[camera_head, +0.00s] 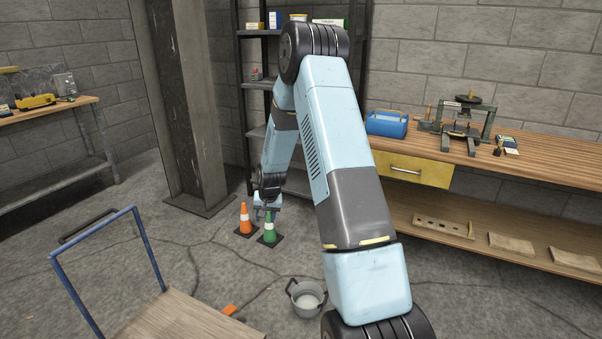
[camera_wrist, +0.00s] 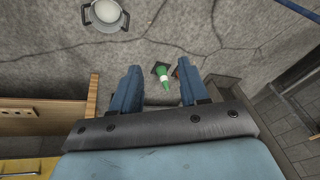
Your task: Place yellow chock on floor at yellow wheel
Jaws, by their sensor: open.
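I make out no yellow chock and no yellow wheel in either view. A cart with a blue handle (camera_head: 98,225) and a wooden deck (camera_head: 185,318) stands at the lower left of the head view; its wheels are not visible. A small orange piece (camera_head: 229,310) lies by the deck's edge, mostly cut off from sight. My gripper (camera_head: 265,213) hangs by the cones near the shelf. In the wrist view my gripper (camera_wrist: 158,73) has its blue fingers apart with nothing held between them.
A green cone (camera_head: 270,229) and an orange cone (camera_head: 246,220) stand below my gripper; the green cone (camera_wrist: 165,77) shows between the fingers. A grey pot (camera_head: 305,297) stands on open floor. A steel column (camera_head: 185,110), shelf and workbench (camera_head: 470,161) border the space.

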